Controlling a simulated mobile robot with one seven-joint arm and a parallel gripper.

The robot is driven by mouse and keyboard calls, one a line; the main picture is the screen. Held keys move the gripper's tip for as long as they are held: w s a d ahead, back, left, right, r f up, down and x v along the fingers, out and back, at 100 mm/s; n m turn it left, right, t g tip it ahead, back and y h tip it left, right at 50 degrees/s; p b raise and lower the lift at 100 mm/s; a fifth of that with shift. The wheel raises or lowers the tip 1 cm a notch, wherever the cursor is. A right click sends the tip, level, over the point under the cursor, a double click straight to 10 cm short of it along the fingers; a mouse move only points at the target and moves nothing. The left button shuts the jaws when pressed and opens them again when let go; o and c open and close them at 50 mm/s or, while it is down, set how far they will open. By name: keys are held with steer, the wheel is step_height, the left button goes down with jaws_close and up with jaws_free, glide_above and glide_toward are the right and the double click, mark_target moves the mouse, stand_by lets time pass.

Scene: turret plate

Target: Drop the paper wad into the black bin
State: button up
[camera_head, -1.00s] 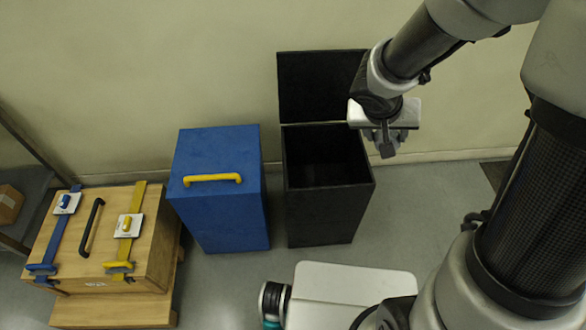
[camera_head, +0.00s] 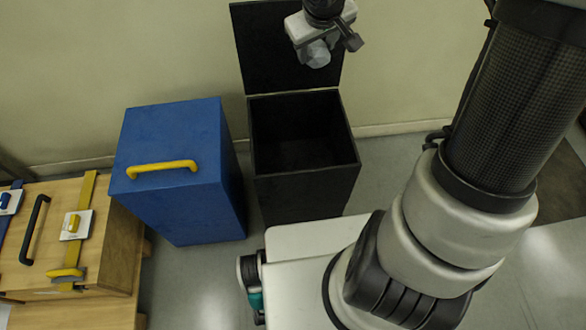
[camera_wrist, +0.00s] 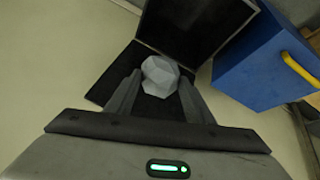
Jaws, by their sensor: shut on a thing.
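The paper wad (camera_head: 316,54) is a small grey, faceted lump. My gripper (camera_head: 330,46) is shut on it, high up in front of the raised lid in the head view. In the wrist view the wad (camera_wrist: 160,74) sits between both fingertips. The black bin (camera_head: 306,190) stands on the floor with its lid (camera_head: 270,60) open against the wall. Its open mouth faces up, and the inside is dark. In the head view the gripper appears above the back of the mouth; its exact depth over the bin is hard to tell.
A closed blue bin (camera_head: 175,205) with a yellow handle stands close left of the black bin. A wooden chest (camera_head: 115,230) with latches is at the far left. The wall (camera_head: 430,60) is right behind the bins. Floor is clear to the right.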

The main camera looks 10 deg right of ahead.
steer(key=w+f+n+y+b, duration=0.2)
steer(key=w+f+n, duration=0.2)
steer(key=f, duration=1.1)
steer(key=w+f+n+g+y+b, duration=0.1)
steer(key=f+n, duration=0.6)
steer(key=f, duration=0.9)
steer(key=w+y+b, duration=0.1)
steer(key=w+y, duration=0.1)
steer(key=w, duration=0.1)
steer(key=shift+d+f+g, duration=0.3)
steer(key=shift+d, duration=0.05)
steer(key=o, duration=1.1)
steer(key=shift+r, duration=0.1)
steer(key=p+v, duration=0.4)
steer(key=v, duration=1.3)
steer(key=shift+d, duration=0.3)
